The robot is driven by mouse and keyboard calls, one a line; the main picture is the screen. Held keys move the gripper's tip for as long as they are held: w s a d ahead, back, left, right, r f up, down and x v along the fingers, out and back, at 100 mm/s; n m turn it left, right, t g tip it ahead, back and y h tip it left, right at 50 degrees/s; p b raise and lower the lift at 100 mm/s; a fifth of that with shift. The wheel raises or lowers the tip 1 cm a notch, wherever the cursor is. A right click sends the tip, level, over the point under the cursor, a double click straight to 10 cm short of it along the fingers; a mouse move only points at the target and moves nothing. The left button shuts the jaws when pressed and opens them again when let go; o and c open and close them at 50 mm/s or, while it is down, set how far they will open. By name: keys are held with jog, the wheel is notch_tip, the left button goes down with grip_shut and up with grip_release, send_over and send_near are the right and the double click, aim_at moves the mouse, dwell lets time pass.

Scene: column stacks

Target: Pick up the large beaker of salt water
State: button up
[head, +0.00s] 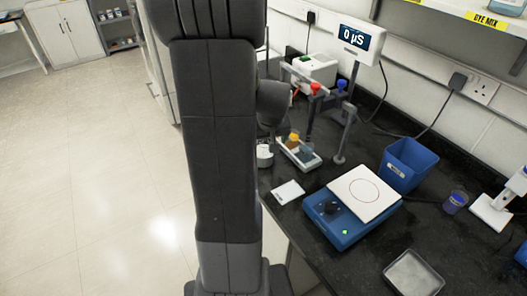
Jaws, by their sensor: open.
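No large beaker of salt water can be made out for certain in the head view. A small clear vessel (455,202) with a blue-violet band or content stands on the right of the black bench. A pale grey-white vessel (264,156) stands at the bench's left edge, partly hidden behind my arm; I cannot tell what it holds. My arm rises through the left middle of the view and covers part of the bench edge. My gripper's fingertips cannot be seen.
A blue stirrer (338,223) with a white plate sits mid-bench. A shallow tray (413,274) lies at front right. The floor (110,190) at left is clear.

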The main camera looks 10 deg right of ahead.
jog(key=shift+a+p+x, duration=0.15)
jog(key=shift+p+x, duration=0.2)
jog(key=shift+x, duration=0.8)
jog(key=shift+a+p+x, duration=0.1)
jog(key=shift+p+x, duration=0.2)
jog(key=shift+x, duration=1.75)
jog(key=shift+w, duration=0.2)
jog(key=shift+r, duration=0.1)
jog(key=c, duration=1.2)
